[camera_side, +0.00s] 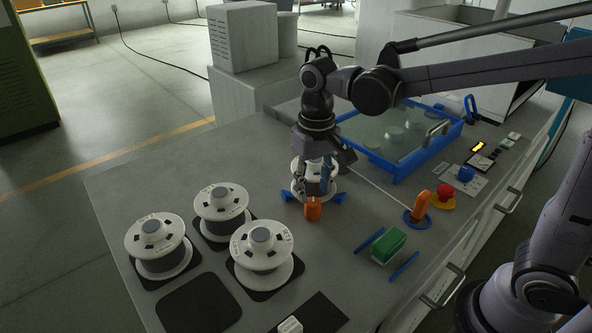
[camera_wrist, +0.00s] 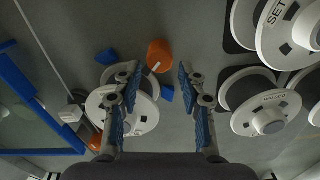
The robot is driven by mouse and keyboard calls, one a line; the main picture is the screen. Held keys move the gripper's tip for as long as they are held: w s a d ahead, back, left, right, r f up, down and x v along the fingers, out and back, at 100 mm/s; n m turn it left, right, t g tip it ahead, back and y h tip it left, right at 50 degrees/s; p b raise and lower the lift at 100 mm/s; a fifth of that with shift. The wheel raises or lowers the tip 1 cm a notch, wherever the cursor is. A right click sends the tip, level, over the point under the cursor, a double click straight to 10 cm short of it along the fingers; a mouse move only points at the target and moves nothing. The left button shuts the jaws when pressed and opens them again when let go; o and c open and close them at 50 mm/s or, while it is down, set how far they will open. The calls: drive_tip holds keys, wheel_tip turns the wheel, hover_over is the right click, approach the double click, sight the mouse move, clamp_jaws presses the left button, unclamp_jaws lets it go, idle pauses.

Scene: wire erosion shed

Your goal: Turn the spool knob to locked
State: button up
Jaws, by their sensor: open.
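An orange knob (camera_side: 313,209) stands upright at the near side of a white spool (camera_side: 298,185), which is partly hidden by my gripper in the side view. In the wrist view the knob (camera_wrist: 160,55) shows a white mark on its edge, and the spool (camera_wrist: 142,112) lies behind my left finger. Blue pieces (camera_side: 341,197) sit beside the spool. My gripper (camera_wrist: 158,74) is open and empty, pointing down over the spool and knob. In the wrist view the knob appears just beyond the gap between the fingertips, with no visible contact. The knob's lock markings cannot be read.
Several loose spools (camera_side: 263,247) stand on dark pads at left. Right of the work are an orange lever (camera_side: 419,206) on a blue ring, a red button (camera_side: 445,194) and a green block (camera_side: 388,245) between blue rails. A blue-framed tank (camera_side: 378,165) lies behind.

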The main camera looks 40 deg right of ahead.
sight(313, 202)
wheel_tip(313, 202, up, 6)
drive_tip(key=shift+r, duration=0.25)
idle(0.4)
drive_tip(key=s+d+f+t, duration=0.2)
drive_tip(key=s, duration=0.1)
drive_tip(key=s+d+f+n+t, duration=0.1)
drive_tip(key=s+d+t, duration=0.1)
drive_tip(key=s+d, duration=0.1)
drive_tip(key=s+d+f+t, duration=0.2)
drive_tip(key=d, duration=0.1)
drive_tip(key=shift+s+d+f+n+t, duration=0.25)
drive_tip(key=shift+s+f+n+t, duration=0.05)
drive_tip(key=shift+s+f+n, duration=0.1)
drive_tip(key=shift+s+d+f+t, duration=0.25)
drive_tip(key=shift+f+t, duration=0.05)
